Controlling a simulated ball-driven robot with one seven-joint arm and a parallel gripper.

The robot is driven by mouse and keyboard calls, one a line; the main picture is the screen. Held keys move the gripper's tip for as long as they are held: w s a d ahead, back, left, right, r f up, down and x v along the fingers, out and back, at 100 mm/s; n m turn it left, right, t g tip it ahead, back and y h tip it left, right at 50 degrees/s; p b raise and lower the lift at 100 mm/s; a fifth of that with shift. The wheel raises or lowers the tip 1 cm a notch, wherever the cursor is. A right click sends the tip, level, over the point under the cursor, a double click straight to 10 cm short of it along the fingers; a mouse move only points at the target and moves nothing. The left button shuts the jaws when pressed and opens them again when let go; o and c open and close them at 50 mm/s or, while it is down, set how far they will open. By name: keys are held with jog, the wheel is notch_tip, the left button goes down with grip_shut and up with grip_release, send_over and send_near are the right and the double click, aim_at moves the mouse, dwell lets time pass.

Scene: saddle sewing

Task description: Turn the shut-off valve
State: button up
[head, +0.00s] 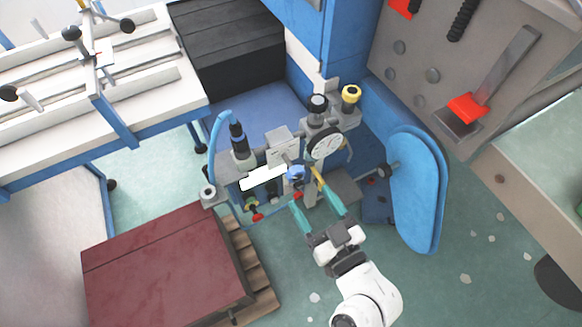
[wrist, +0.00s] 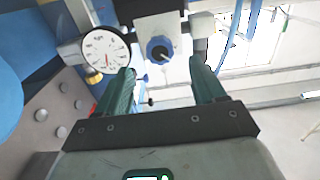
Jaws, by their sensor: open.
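My gripper (head: 310,198) is open and empty, its two green fingers pointing at the valve assembly. In the wrist view my gripper (wrist: 161,68) has a round blue knob (wrist: 159,50) between and beyond its fingertips, with no contact visible. The blue knob (head: 295,173) also shows in the head view, below a grey block. A yellow lever (head: 317,179) stands just right of it, and a red-handled fitting (head: 257,215) sits lower left. I cannot tell for sure which of these is the shut-off valve.
A white dial gauge (head: 325,144) sits above the knob; it also shows in the wrist view (wrist: 105,49). A blue oval panel (head: 418,190) stands to the right. A dark red box (head: 165,265) on a pallet stands lower left. Green floor is free around my arm.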

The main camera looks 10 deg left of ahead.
aim_at(298, 178)
jog(key=p+x, duration=0.2)
jog(key=x, duration=0.6)
jog(key=shift+w+a+r+p, duration=0.15)
jog(key=shift+p, duration=0.25)
jog(key=shift+w+a, duration=0.35)
jog(key=shift+w, duration=0.15)
jog(key=shift+c, duration=0.2)
jog(key=c, duration=1)
